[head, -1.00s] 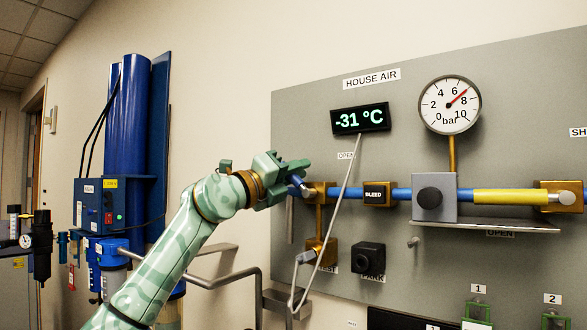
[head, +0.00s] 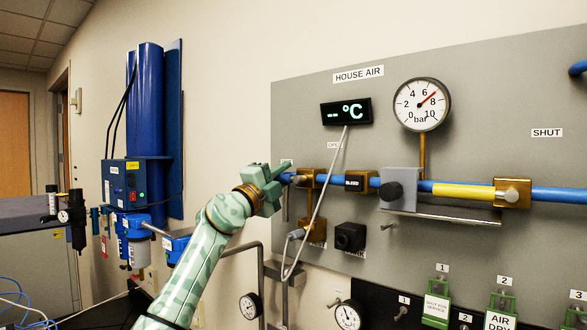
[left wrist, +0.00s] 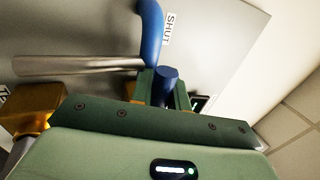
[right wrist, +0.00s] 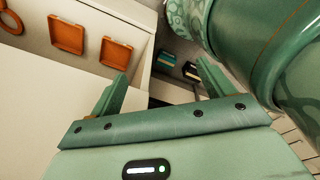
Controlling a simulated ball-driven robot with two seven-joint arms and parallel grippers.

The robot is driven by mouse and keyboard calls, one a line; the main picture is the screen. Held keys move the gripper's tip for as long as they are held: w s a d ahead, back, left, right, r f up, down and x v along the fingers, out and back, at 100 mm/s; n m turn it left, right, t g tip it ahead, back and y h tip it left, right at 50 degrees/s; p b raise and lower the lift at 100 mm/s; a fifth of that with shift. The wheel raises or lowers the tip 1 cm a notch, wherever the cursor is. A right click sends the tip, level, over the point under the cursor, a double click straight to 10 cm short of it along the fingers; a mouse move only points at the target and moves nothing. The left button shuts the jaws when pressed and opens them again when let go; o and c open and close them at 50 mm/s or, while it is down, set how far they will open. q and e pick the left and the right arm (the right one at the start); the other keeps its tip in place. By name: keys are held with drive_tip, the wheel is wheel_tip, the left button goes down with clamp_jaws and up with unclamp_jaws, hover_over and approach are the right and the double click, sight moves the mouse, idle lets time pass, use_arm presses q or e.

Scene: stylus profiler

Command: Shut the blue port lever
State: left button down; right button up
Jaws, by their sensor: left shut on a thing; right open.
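The blue port lever shows in the head view as a small blue grip (head: 287,178) at the left end of the pipe line, beside a brass valve body (head: 308,179). My left gripper (head: 278,182) is at that grip and mostly hides it. In the left wrist view the round blue end of the lever (left wrist: 167,76) sits between the two fingers, which are shut on it. A "SHUT" label (left wrist: 170,29) is on the grey panel beyond. My right gripper (right wrist: 162,88) is open and empty in the right wrist view, and is outside the head view.
A grey hose (head: 318,215) loops down from the display (head: 346,111) close to my left gripper. In the right wrist view, orange bins (right wrist: 67,34) and my green body are close.

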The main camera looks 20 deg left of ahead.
use_arm(q)
drive_tip(key=shift+n, duration=0.3)
drive_tip(key=shift+f, duration=0.1)
drive_tip(key=c, duration=1.3)
unclamp_jaws()
drive_tip(key=shift+a, duration=0.1)
drive_tip(key=shift+c, duration=0.2)
